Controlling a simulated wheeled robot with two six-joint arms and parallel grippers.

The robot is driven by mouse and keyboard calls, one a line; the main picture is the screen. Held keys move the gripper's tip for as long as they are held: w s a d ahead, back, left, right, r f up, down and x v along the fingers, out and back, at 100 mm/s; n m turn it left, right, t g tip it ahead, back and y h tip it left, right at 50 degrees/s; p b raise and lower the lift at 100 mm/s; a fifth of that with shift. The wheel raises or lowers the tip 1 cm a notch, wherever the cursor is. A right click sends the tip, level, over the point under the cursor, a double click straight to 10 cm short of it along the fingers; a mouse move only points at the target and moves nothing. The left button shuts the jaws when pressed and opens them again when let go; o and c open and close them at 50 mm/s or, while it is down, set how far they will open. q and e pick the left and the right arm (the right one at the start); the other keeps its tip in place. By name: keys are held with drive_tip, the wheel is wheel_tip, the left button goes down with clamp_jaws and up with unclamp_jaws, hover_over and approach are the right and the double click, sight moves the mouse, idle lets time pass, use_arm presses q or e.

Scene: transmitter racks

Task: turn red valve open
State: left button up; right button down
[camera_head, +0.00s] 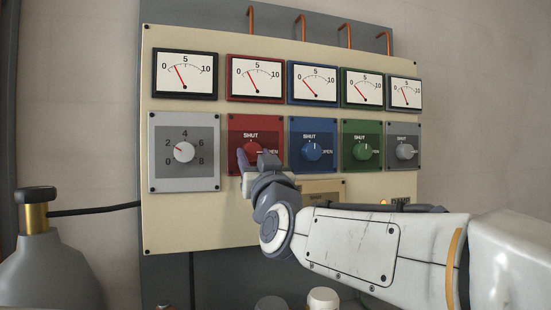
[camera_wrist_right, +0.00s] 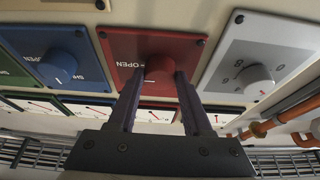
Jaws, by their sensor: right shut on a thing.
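The red valve panel (camera_head: 255,126) is second from the left in the lower row of the cream board, marked SHUT at top and OPEN at right. Its round red knob (camera_head: 249,152) is partly hidden by my right gripper (camera_head: 258,160). In the right wrist view, the fingers of that gripper (camera_wrist_right: 157,86) sit on either side of the red knob (camera_wrist_right: 153,68) and are closed on it. The knob's white mark lies sideways, toward the OPEN label. My left gripper is in neither view.
A blue valve (camera_head: 311,151) and a green valve (camera_head: 363,152) stand right of the red one, and a grey dial (camera_head: 183,152) left of it. Several gauges line the row above. A grey bottle (camera_head: 48,262) with a brass neck stands at lower left.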

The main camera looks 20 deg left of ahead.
drive_tip(key=shift+c, duration=1.6)
unclamp_jaws()
drive_tip(key=b+v, duration=0.2)
drive_tip(key=v, duration=0.8)
drive_tip(key=shift+s+d, duration=0.15)
drive_tip(key=shift+d+f, duration=0.1)
